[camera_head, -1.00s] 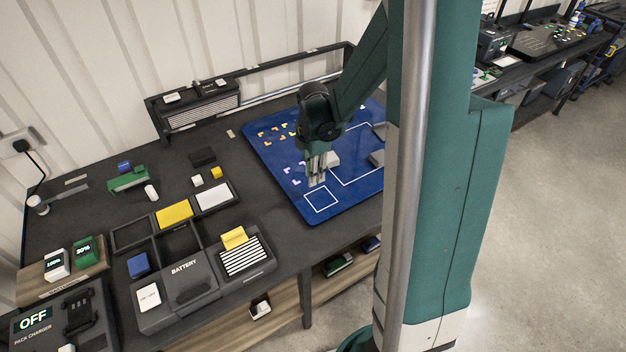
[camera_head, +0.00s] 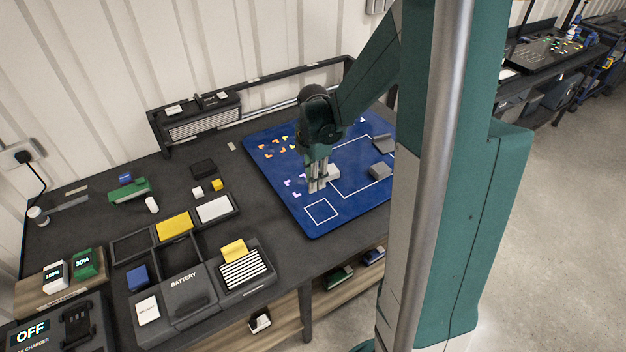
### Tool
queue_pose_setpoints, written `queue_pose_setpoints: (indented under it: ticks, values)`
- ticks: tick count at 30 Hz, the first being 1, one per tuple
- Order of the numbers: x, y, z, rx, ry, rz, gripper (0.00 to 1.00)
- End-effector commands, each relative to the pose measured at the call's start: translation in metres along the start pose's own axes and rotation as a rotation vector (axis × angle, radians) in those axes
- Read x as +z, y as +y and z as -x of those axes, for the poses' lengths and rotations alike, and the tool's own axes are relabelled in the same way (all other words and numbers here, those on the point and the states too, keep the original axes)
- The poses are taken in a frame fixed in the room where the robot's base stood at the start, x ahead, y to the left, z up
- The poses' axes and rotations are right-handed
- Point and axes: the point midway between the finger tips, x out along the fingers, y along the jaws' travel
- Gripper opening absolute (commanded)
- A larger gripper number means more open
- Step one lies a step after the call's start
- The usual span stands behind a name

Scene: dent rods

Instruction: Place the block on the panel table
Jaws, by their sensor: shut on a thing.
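The blue panel table (camera_head: 310,225) is a flat board with white outlines and coloured corner marks, lying on the right part of the dark bench. My gripper (camera_head: 317,186) points down over its left middle part, just above and right of the purple corner marks. It is shut on a small light grey block (camera_head: 333,173), which shows at the right of the fingers. The fingers hide part of it. I cannot tell whether the block touches the panel or is slightly above it.
A grey block (camera_head: 378,171) and a dark grey piece (camera_head: 383,144) lie on the panel's right side. A divided tray (camera_head: 172,240) with yellow, white and blue pieces stands left of the panel. A rack (camera_head: 200,122) stands behind. The panel's front left part is clear.

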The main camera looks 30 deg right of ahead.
Motion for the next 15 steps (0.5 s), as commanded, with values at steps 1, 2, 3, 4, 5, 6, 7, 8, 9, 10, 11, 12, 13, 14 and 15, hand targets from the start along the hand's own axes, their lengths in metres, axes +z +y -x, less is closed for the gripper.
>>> queue_pose_setpoints:
  ticks: [1, 2, 3, 4, 5, 6, 7, 8, 9, 10, 11, 12, 13, 14, 15]
  values:
    - [0.0, 0.0, 0.0, 0.0, 0.0, 0.0, 0.11]
    - [0.0, 0.0, 0.0, 0.0, 0.0, 0.0, 0.11]
    - [0.0, 0.0, 0.0, 0.0, 0.0, 0.0, 0.11]
    - [0.0, 0.0, 0.0, 0.0, 0.0, 0.0, 0.11]
    - [0.0, 0.0, 0.0, 0.0, 0.0, 0.0, 0.11]
    - [0.0, 0.0, 0.0, 0.0, 0.0, 0.0, 0.11]
    - [0.0, 0.0, 0.0, 0.0, 0.0, 0.0, 0.11]
    - [0.0, 0.0, 0.0, 0.0, 0.0, 0.0, 0.11]
    - [-0.0001, 0.0001, 0.0, 0.0, 0.0, 0.0, 0.11]
    - [-0.0002, 0.0004, 0.0, 0.0, 0.0, 0.0, 0.11]
    - [-0.0005, 0.0008, 0.0, 0.0, 0.0, 0.0, 0.11]
    - [-0.0011, 0.0019, 0.0, 0.0, 0.0, 0.0, 0.11]
    - [-0.0017, 0.003, 0.0001, 0.0, 0.0, 0.0, 0.11]
    - [-0.0026, 0.0045, 0.0001, 0.0, 0.0, 0.0, 0.11]
    - [-0.0041, 0.007, 0.0002, 0.0, 0.0, 0.0, 0.11]
